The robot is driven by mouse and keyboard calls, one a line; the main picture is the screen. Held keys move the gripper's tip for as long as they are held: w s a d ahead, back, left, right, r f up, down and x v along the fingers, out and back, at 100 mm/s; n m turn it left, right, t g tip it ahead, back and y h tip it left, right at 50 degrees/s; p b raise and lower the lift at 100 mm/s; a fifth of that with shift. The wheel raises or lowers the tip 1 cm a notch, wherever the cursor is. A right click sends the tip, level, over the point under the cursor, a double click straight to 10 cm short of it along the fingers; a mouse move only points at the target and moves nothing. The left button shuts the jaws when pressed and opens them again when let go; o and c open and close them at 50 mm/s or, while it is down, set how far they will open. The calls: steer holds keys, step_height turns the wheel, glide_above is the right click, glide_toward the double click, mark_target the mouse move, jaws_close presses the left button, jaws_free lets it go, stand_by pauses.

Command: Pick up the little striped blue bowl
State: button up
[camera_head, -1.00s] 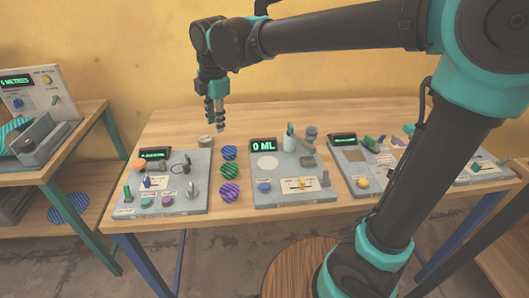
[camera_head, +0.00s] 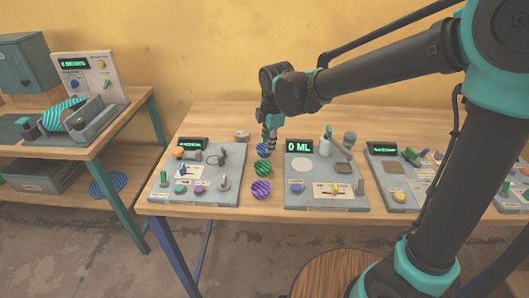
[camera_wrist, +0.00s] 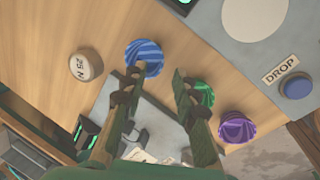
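The little striped blue bowl (camera_head: 261,150) sits on the wooden table, at the far end of a row with a striped green bowl (camera_head: 263,166) and a striped purple bowl (camera_head: 261,189). My gripper (camera_head: 270,150) points down at the blue bowl and partly covers it in the head view. In the wrist view the blue bowl (camera_wrist: 146,53) lies just beyond the tip of the left finger. The green bowl (camera_wrist: 205,90) is partly behind the right finger. My gripper (camera_wrist: 161,73) is open, with nothing between its fingers.
Grey device panels stand left (camera_head: 196,190) and right (camera_head: 326,196) of the row. A pale round weight (camera_wrist: 86,67) lies near the blue bowl. A larger striped blue plate (camera_head: 108,185) lies on the lower shelf of the left bench.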

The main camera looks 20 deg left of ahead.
steer(key=shift+x, duration=2.7)
steer(key=shift+c, duration=0.2)
jaws_close()
